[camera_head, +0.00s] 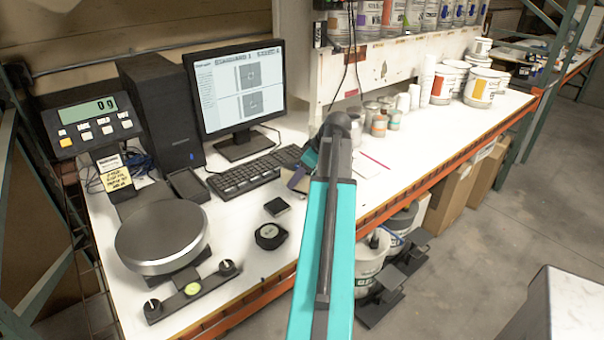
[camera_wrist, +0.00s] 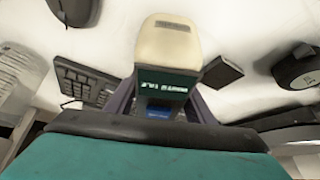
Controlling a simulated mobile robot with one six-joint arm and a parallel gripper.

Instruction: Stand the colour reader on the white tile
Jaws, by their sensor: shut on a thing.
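The colour reader (camera_wrist: 168,45) has a cream rounded body and a dark green band with white lettering. My gripper (camera_wrist: 163,108) is shut on it, with one purplish finger on each side. The reader appears to be held above the white bench. In the head view, my gripper (camera_head: 302,176) is over the bench, right of the keyboard; my teal arm and gripper largely hide the reader there. I cannot pick out the white tile with certainty in either view.
The keyboard (camera_head: 253,172), monitor (camera_head: 235,90) and scale (camera_head: 160,237) are to the left. Several cans (camera_head: 380,118) stand behind. Some bench surface right of my arm is clear.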

